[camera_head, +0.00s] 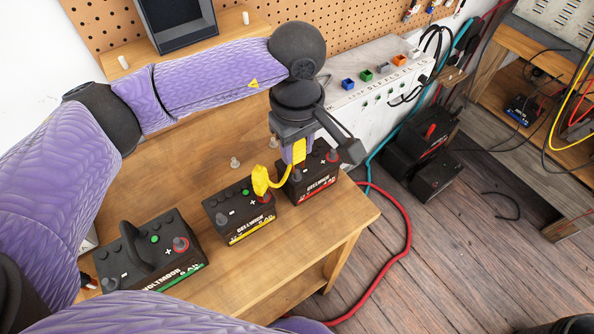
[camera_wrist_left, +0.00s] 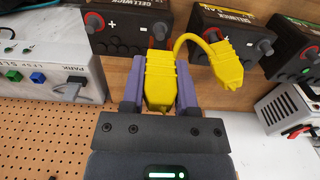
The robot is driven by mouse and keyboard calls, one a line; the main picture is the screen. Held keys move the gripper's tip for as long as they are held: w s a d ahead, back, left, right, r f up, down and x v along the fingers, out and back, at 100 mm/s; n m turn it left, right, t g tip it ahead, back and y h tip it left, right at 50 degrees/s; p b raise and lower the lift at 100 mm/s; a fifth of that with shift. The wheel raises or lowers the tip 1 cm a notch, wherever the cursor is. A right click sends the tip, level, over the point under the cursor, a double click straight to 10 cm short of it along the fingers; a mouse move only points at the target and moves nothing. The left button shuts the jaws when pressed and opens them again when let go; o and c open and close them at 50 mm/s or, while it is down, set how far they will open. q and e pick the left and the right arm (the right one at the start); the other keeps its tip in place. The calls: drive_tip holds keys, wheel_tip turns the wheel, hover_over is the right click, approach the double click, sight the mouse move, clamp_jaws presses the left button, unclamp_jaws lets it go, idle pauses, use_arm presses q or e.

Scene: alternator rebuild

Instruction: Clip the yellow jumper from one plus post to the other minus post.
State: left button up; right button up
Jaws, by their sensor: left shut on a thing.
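My left gripper (camera_head: 297,152) is shut on one yellow clip of the jumper, above the minus side of the red-striped Gellwick battery (camera_head: 318,182). The held clip fills the jaws in the left wrist view (camera_wrist_left: 162,78). The jumper's short yellow cable (camera_head: 287,180) curves to its other clip (camera_head: 260,180), which is at the red plus post (camera_head: 264,198) of the yellow-striped Gellwick battery (camera_head: 238,218). I cannot tell whether the held clip touches the minus post below it. My right gripper is out of view.
A green-striped Voltmoor battery (camera_head: 150,258) with a black handle stands at the front left of the wooden bench (camera_head: 310,240). A white panel unit (camera_head: 375,80) with coloured connectors is behind. A red cable (camera_head: 408,225) hangs past the bench's right edge.

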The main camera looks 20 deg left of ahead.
use_arm(q)
drive_tip(key=shift+f+b, duration=0.6)
drive_tip(key=shift+f, duration=0.05)
drive_tip(key=shift+f+b, duration=0.5)
drive_tip(key=shift+f, duration=0.05)
drive_tip(key=o, duration=1)
drive_tip(key=shift+c, duration=0.2)
drive_tip(key=shift+r, duration=0.1)
wheel_tip(320, 180, up, 9)
drive_tip(key=p, duration=0.5)
drive_tip(key=shift+p, duration=0.35)
drive_tip(key=shift+f, duration=0.25)
